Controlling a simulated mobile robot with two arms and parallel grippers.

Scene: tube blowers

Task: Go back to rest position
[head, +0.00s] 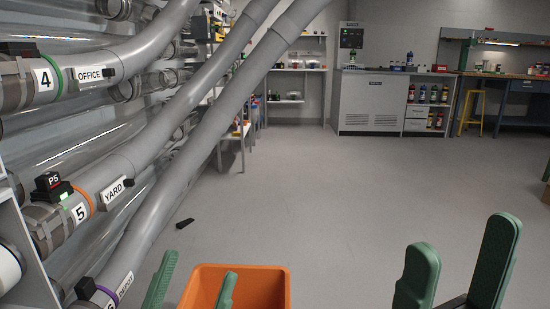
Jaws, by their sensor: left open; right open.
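My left gripper (192,289) shows as two green fingers at the bottom of the head view, spread apart with nothing between them. It is in front of an orange bin (262,284), and one finger overlaps the bin in the picture. My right gripper (458,262) shows as two larger green fingers at the bottom right, apart and empty. The rest of both arms is out of view.
Grey tubes labelled OFFICE (90,74) and YARD (113,191) fill the left side, numbered 4 and 5. A small black object (185,223) lies on the floor. A cabinet (370,101), workbench (515,82) and yellow stool (471,110) stand far back. The middle floor is clear.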

